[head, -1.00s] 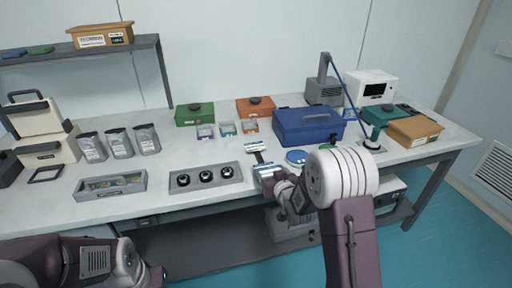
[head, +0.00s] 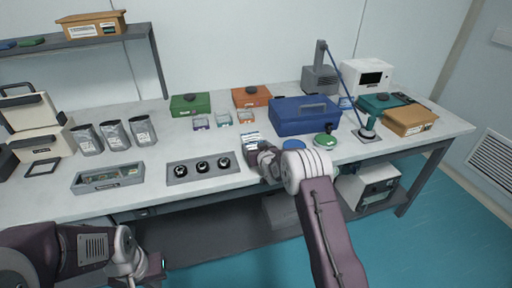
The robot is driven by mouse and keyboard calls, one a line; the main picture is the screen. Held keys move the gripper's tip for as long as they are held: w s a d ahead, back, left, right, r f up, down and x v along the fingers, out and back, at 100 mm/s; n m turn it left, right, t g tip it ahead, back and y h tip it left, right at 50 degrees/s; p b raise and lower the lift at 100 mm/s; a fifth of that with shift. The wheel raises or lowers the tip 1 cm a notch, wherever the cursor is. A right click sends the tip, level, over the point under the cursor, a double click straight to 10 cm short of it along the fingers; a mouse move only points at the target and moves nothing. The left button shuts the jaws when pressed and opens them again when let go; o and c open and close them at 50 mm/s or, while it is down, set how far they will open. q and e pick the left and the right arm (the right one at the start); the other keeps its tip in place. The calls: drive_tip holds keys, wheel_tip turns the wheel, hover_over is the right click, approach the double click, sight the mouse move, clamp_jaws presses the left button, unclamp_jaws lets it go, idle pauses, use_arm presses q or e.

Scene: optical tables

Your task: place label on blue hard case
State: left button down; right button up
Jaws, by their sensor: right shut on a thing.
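The blue hard case (head: 303,118) stands closed on the table, right of centre, with its handle on top. A white label with blue stripes (head: 250,137) shows just beyond my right gripper (head: 256,148). This gripper is low over the table's front part, left of and nearer than the case. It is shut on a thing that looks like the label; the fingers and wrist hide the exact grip. My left gripper (head: 152,268) is low in front of the table at the bottom left, away from the case. Its fingers are too unclear to read.
A blue disc (head: 293,145) and a green disc (head: 325,140) lie in front of the case. Small clear boxes (head: 223,118) and a tray with black knobs (head: 202,168) lie to the left.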

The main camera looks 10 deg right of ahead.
drive_tip(key=shift+s, duration=0.1)
drive_tip(key=shift+f+b, duration=0.35)
drive_tip(key=shift+b, duration=0.05)
drive_tip(key=o, duration=1.3)
